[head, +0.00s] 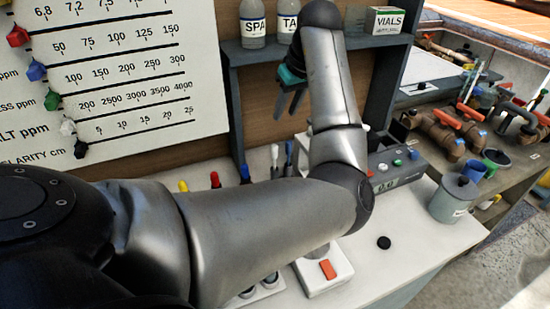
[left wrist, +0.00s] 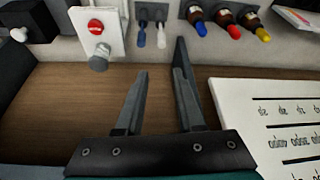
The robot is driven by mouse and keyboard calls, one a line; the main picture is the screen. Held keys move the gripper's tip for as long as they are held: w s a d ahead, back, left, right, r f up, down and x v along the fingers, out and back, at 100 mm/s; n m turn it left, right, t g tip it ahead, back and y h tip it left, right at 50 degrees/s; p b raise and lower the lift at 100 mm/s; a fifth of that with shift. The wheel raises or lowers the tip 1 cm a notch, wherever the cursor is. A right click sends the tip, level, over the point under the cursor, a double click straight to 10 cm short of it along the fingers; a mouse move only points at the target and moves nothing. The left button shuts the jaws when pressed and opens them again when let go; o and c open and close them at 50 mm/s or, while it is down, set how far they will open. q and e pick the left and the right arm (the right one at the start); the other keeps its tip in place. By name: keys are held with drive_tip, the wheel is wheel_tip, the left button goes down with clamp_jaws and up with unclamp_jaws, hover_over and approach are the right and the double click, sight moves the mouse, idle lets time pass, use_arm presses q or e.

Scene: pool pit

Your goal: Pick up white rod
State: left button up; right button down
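The white rod (left wrist: 161,36) stands in a small dark holder beside a blue rod (left wrist: 142,34) in the left wrist view. In the head view the white rod (head: 275,158) stands left of the blue rod (head: 289,156), on the white counter near the back panel. My left gripper (head: 288,111) hangs above the rods with its fingers pointing down. In the left wrist view its fingers (left wrist: 161,72) are apart with nothing between them. The rods lie beyond the fingertips, not touching them. My right gripper is not in view.
Bottles with yellow, red and blue caps (left wrist: 227,22) stand beside the rods. A shelf (head: 300,50) with bottles and a vials box (head: 386,20) is close to my gripper. A grey device (head: 398,165) and a lidded pot (head: 454,197) stand to the right. My forearm hides part of the counter.

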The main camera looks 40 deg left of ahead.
use_arm(q)
approach(275, 146)
drive_tip(key=w+a+x, duration=0.1)
drive_tip(key=x, duration=0.4)
drive_tip(key=f, duration=0.4)
drive_tip(key=shift+s+a+f+b, duration=0.1)
drive_tip(key=shift+s+a+b, duration=0.2)
drive_tip(key=shift+w+a+f, duration=0.1)
drive_tip(key=shift+a+f, duration=0.1)
drive_tip(key=shift+f, duration=0.3)
clamp_jaws()
